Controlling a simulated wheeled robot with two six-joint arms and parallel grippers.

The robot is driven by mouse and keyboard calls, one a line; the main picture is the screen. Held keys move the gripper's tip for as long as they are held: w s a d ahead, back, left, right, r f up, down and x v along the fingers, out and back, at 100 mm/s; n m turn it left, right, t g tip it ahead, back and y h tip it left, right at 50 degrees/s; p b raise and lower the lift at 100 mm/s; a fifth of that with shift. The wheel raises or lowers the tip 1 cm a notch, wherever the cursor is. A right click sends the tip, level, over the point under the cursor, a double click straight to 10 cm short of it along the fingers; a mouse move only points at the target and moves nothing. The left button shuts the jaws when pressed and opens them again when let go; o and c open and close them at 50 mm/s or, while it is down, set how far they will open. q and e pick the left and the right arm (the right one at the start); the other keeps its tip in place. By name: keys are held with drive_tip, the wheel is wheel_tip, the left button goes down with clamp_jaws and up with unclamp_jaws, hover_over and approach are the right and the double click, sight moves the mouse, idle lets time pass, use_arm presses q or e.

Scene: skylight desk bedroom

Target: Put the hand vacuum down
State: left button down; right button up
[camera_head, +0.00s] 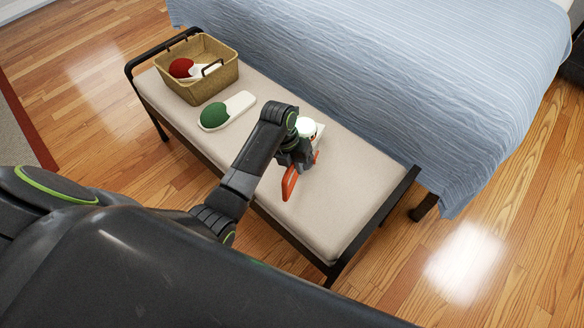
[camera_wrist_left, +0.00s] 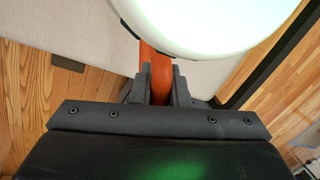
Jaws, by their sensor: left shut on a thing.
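The hand vacuum, white with an orange handle, shows in the head view (camera_head: 308,127) at the middle of the bench, partly hidden by my left arm. My left gripper (camera_head: 300,160) is shut on it. In the left wrist view the fingers of my left gripper (camera_wrist_left: 158,82) close on the orange handle, and the white rounded body of the hand vacuum (camera_wrist_left: 210,22) fills the top. It is over the bench cushion (camera_head: 345,190); I cannot tell whether it touches the cushion. My right gripper is not in view.
A wicker basket (camera_head: 205,91) with a red-and-white item (camera_head: 181,68) stands at the bench's left end. A green-and-white slipper-like item (camera_head: 214,115) lies beside it. The cushion's right part is clear. A bed with a blue cover (camera_head: 400,75) stands behind.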

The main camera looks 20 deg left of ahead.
use_arm(q)
drive_tip(key=x, duration=0.2)
drive_tip(key=shift+a+f+b, duration=0.15)
drive_tip(key=shift+f+b, duration=0.2)
drive_tip(key=shift+f, duration=0.45)
drive_tip(key=shift+f, duration=0.15)
drive_tip(key=c, duration=1.4)
unclamp_jaws()
